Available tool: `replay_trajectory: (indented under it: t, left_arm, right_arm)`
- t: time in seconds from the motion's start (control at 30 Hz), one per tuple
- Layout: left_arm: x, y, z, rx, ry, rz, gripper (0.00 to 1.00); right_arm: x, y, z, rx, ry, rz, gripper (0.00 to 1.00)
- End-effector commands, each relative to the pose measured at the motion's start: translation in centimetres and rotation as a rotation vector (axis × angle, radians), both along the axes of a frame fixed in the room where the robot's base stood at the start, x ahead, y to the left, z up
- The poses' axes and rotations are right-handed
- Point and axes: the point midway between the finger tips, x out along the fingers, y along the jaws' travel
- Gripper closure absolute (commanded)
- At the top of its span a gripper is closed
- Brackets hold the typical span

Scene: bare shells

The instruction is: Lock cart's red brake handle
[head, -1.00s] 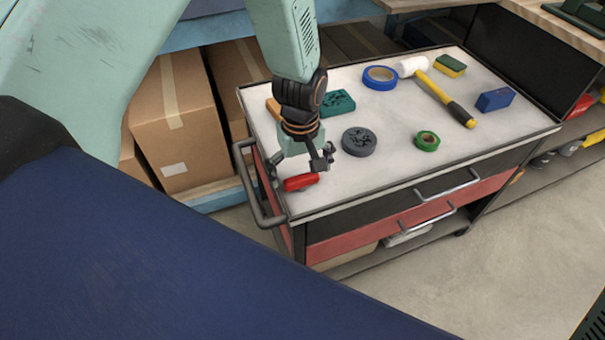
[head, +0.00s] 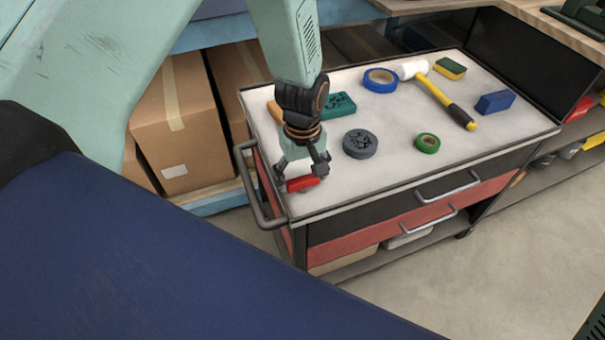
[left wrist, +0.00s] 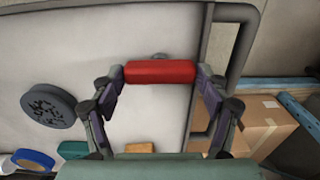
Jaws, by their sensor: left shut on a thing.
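The cart (head: 400,185) stands ahead with a light top and dark and red drawers. Its red brake handle (head: 302,184) is at the near left corner of the top. My left gripper (head: 302,178) reaches down from above and is shut on the handle. In the left wrist view the red handle (left wrist: 160,72) lies crosswise between the two fingertips (left wrist: 160,78), one at each end. The handle's mount is mostly hidden. My right gripper is in neither view.
On the cart top are a grey disc (head: 360,143), green tape (head: 427,143), blue tape (head: 380,80), a mallet (head: 442,95), a blue block (head: 495,101) and a teal block (head: 338,104). The cart's side rail (head: 248,190) is close left of the gripper. Cardboard boxes (head: 177,125) stand beyond.

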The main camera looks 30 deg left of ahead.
Motion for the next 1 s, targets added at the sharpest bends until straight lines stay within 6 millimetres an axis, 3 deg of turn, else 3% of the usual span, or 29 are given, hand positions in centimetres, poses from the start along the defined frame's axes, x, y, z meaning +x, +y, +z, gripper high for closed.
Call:
replay_trajectory:
  t: [0.47, 1.0]
  left_arm:
    - [-0.1, 0.0, 0.2, 0.0, 0.003, -0.123, 0.56]
    - [-0.1, 0.0, 0.2, -0.001, 0.003, -0.613, 0.56]
  right_arm:
    - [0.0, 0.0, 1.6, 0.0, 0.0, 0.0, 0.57]
    - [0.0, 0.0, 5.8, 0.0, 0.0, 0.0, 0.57]
